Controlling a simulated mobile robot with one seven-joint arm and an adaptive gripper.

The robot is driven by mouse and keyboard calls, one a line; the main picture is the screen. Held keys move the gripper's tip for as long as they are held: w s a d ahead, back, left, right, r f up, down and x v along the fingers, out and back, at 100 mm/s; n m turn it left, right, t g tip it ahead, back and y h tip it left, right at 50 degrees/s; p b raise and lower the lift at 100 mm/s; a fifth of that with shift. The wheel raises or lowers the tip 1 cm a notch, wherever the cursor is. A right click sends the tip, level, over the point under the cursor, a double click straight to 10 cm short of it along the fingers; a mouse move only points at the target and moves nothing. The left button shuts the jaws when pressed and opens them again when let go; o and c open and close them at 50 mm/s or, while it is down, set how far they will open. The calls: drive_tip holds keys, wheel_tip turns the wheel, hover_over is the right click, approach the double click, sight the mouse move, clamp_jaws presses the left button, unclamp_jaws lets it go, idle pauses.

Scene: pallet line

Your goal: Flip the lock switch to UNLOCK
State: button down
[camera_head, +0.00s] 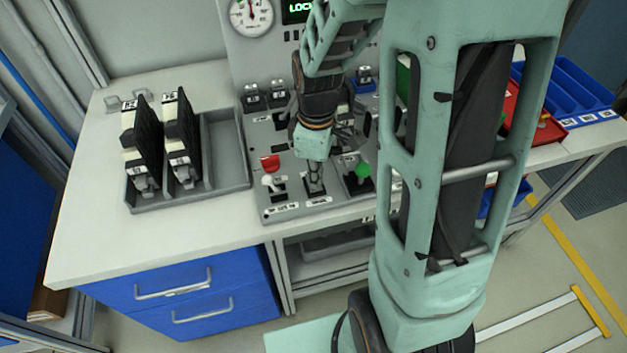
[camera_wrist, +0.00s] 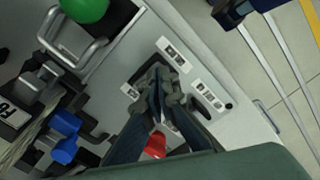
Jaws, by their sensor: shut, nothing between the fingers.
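My gripper (camera_head: 315,190) is shut and points down at the panel's front row, between the red-covered switch (camera_head: 269,164) and the green knob (camera_head: 362,170). In the wrist view its closed fingertips (camera_wrist: 158,84) are over a dark switch plate (camera_wrist: 135,80) with white labels beside it. The fingers hide most of this switch, so its lever position and any contact cannot be told. Which switch is the lock switch cannot be read.
A grey tray (camera_head: 243,150) with two black-and-white modules (camera_head: 140,150) stands left of the panel. A red bin (camera_head: 548,130) and a blue bin (camera_head: 575,85) are at the right. Metal loop handles (camera_wrist: 75,40) rise near the green knob (camera_wrist: 86,8) in the wrist view.

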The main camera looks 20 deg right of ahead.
drive_tip(key=shift+f, duration=0.15)
wheel_tip(320, 180, up, 7)
drive_tip(key=p, duration=0.5)
drive_tip(key=shift+p, duration=0.35)
idle(0.4)
